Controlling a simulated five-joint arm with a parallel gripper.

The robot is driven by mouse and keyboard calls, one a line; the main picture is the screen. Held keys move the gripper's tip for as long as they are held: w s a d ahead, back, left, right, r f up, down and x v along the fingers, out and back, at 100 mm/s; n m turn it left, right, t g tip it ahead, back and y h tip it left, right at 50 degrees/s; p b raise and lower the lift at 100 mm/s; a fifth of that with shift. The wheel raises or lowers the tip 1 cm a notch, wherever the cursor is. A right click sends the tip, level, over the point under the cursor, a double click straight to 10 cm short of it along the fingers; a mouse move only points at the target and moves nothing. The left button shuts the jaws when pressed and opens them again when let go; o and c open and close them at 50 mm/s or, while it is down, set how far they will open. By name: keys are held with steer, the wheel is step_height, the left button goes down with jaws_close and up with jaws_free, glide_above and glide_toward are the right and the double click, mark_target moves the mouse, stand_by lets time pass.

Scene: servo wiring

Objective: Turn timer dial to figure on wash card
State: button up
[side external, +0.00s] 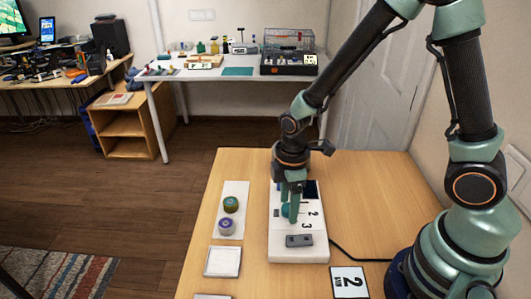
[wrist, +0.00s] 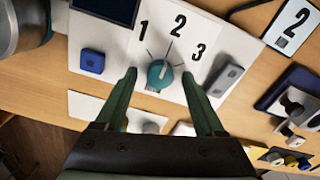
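The timer dial (wrist: 160,75) is a round teal knob on a white panel (side external: 283,256), with printed figures 1, 2 and 3 around it. Short tick lines run from it toward the figures; I cannot tell for sure which way its own mark points. The wash card (side external: 349,281) lies on the table right of the panel and reads 2 MIN; it also shows in the wrist view (wrist: 292,24). My gripper (wrist: 159,75) is open, with one finger on each side of the dial and visible gaps. In the side view my gripper (side external: 291,208) points down over the panel and partly hides the dial.
The panel also bears a grey rocker switch (side external: 299,240), a dark display (side external: 311,189) and a blue button (wrist: 92,60). A white strip with two round pieces (side external: 231,204) and a white square tray (side external: 222,261) lie left. A black cable runs right. The table's far right is clear.

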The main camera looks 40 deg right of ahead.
step_height(320, 180, up, 12)
stand_by(0.7)
step_height(320, 180, up, 5)
steer(key=m+t, duration=0.2)
steer(key=m, duration=0.3)
glide_above(288, 206)
steer(key=s+d, duration=0.1)
steer(key=d, duration=0.2)
steer(key=s+d+r+m+t, duration=0.3)
steer(key=r+m, duration=0.1)
steer(key=m, duration=0.3)
steer(key=shift+s+r+t, duration=0.2)
steer(key=shift+s+t, duration=0.05)
steer(key=shift+t, duration=0.05)
